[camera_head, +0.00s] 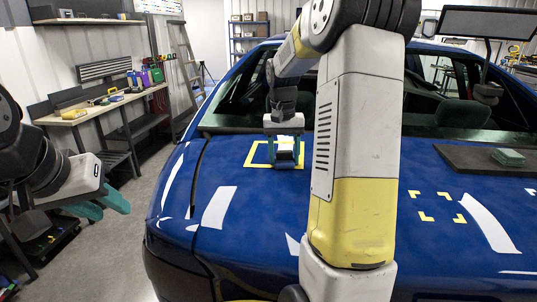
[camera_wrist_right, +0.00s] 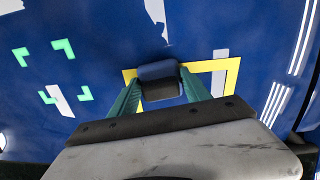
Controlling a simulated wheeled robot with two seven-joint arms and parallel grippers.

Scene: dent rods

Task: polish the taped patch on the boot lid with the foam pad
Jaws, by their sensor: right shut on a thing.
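The taped patch is a yellow tape outline (camera_head: 250,154) on the blue boot lid (camera_head: 255,215); it also shows in the right wrist view (camera_wrist_right: 233,77). My right gripper (camera_head: 285,157) reaches down over this patch. In the right wrist view, its teal fingers (camera_wrist_right: 160,88) are shut on the foam pad (camera_wrist_right: 157,70), a small block with blue and dark parts. The pad lies within or over the outline; whether it touches the paint I cannot tell. My left gripper (camera_head: 101,205) is off the car's left side, its teal fingers apart and empty.
Yellow corner marks (camera_head: 428,216) lie on the lid to the right. A green block (camera_head: 508,157) rests on a dark mat (camera_head: 458,156) near the rear window. A workbench (camera_head: 97,109) with tools stands at the left wall. Floor is clear between bench and car.

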